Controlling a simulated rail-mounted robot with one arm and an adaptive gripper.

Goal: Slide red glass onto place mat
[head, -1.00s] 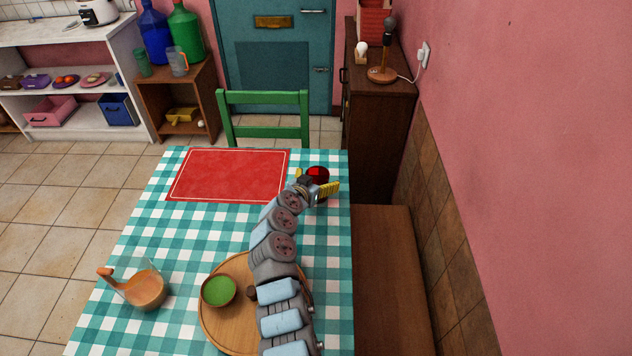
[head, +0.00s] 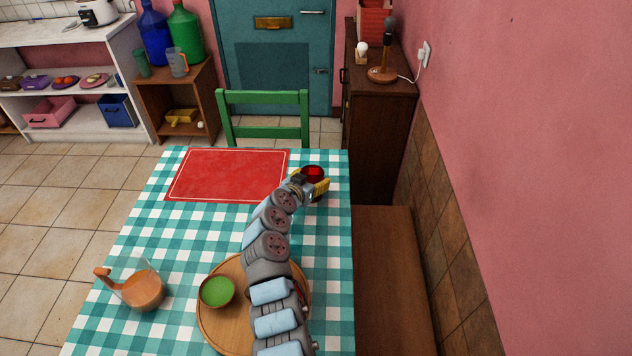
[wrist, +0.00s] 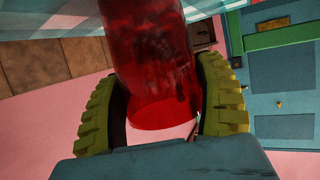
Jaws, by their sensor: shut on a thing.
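The red glass (head: 314,172) stands near the far right corner of the checkered table, to the right of the place mat and apart from it. The place mat (head: 228,174) is red with a pale border line and lies flat at the table's far side. My gripper (head: 315,186) is at the near side of the glass, its yellow fingers shut around it. In the wrist view the glass (wrist: 152,60) fills the space between the two ridged fingers. The lower part of the glass is partly hidden by the gripper in the head view.
A round wooden board (head: 222,322) with a green-filled bowl (head: 217,291) lies at the near side, under my arm. A glass jug (head: 142,290) with orange liquid stands at left. The cloth between jug and mat is clear. A green chair (head: 264,98) stands behind the table.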

